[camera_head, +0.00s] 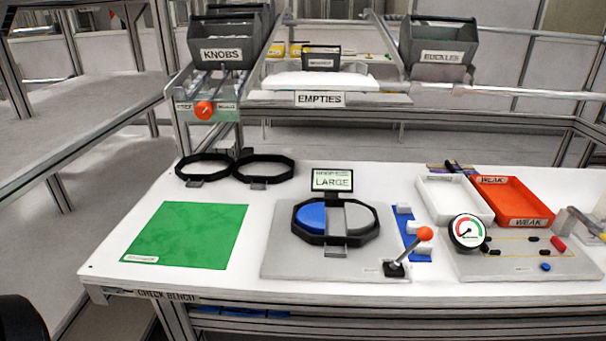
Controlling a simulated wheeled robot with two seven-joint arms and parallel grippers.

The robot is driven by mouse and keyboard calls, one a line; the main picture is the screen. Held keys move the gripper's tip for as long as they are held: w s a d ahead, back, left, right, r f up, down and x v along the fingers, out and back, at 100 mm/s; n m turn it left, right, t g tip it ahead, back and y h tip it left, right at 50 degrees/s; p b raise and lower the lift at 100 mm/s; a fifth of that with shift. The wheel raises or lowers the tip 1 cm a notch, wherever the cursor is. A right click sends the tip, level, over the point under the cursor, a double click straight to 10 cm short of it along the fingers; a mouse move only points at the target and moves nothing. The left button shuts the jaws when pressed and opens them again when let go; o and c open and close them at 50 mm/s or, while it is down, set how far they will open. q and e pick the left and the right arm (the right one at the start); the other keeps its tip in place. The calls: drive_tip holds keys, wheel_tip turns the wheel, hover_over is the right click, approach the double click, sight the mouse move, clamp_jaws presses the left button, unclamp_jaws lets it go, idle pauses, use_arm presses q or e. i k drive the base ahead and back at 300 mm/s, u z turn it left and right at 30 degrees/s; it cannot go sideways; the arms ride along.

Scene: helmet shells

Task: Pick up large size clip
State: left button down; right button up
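No part is plainly marked as the large size clip. A black octagonal ring (371,234) sits around a blue and grey split disc (310,219) on a grey fixture plate (285,262). A small sign (332,181) reading "LARGE" stands behind it. Two more black rings lie at the table's back left: a left ring (203,180) and a right ring (264,180), side by side. Neither gripper shows. A dark rounded shape cuts into the lower left corner; I cannot tell what it is.
A green mat (188,235) lies bare on the white table (120,225). An orange-knobbed lever (425,234) stands right of the fixture. White tray (430,202), red "WEAK" tray (546,217) and a dial gauge (466,231) are at right. Grey bins (222,57) (440,57) hang above.

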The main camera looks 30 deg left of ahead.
sight(412, 226)
drive_tip(key=z, duration=0.1)
drive_tip(key=k, duration=1.3)
drive_tip(key=z, duration=1.15)
drive_tip(key=i, duration=1.15)
drive_tip(key=u, duration=1.2)
drive_tip(key=i, duration=0.9)
drive_tip(key=u, duration=1.05)
drive_tip(key=i, duration=0.55)
drive_tip(key=u, duration=0.05)
